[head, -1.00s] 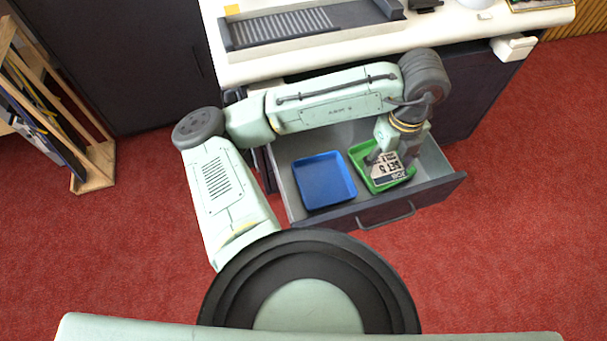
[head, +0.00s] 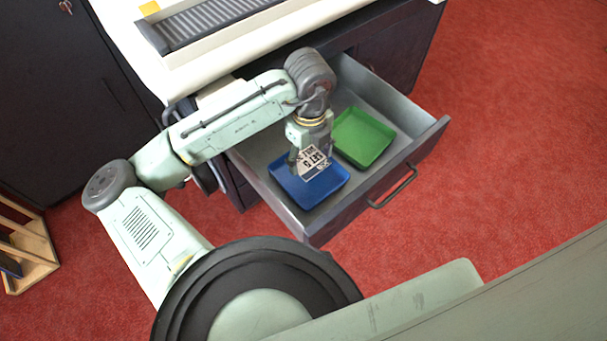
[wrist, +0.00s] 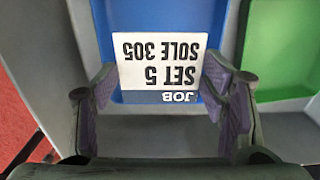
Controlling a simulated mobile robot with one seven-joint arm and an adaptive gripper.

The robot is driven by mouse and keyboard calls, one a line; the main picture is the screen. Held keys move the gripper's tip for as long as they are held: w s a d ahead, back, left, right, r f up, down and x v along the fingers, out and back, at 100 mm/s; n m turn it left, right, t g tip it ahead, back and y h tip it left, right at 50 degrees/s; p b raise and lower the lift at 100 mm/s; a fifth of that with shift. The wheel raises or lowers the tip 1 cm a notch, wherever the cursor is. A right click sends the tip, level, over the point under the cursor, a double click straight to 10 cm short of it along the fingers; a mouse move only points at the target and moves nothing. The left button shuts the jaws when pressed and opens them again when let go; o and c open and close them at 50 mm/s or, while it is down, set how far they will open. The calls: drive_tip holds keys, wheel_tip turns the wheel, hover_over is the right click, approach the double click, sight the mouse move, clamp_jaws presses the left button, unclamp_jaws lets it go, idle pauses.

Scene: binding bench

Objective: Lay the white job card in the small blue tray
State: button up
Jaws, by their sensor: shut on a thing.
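The white job card (head: 315,160) has a dark blue band and black print. It reads "JOB SET 5 SOLE 305" in the wrist view (wrist: 160,62). My gripper (head: 308,160) is shut on the card and holds it over the small blue tray (head: 325,190). In the wrist view the fingers (wrist: 163,105) stand at either side of the card's near end, with the blue tray (wrist: 160,18) behind it. The gap between card and tray floor cannot be told. The card and gripper hide part of the tray.
The open drawer (head: 318,225) holds the blue tray and a green tray (head: 363,137), which looks empty, to its right. The bench top (head: 215,60) is above the drawer, with a ribbed dark device (head: 210,22) on it. A wooden rack (head: 32,250) stands at left.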

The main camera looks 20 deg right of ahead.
sight(308, 172)
drive_tip(key=shift+f+b, duration=0.3)
drive_tip(key=shift+f, duration=3.2)
drive_tip(key=shift+f, duration=0.2)
drive_tip(key=o, duration=0.8)
drive_tip(key=shift+r, duration=0.1)
drive_tip(key=shift+c, duration=0.2)
wheel_tip(308, 172, up, 12)
drive_tip(key=shift+r+p, duration=0.15)
drive_tip(key=shift+p, duration=0.6)
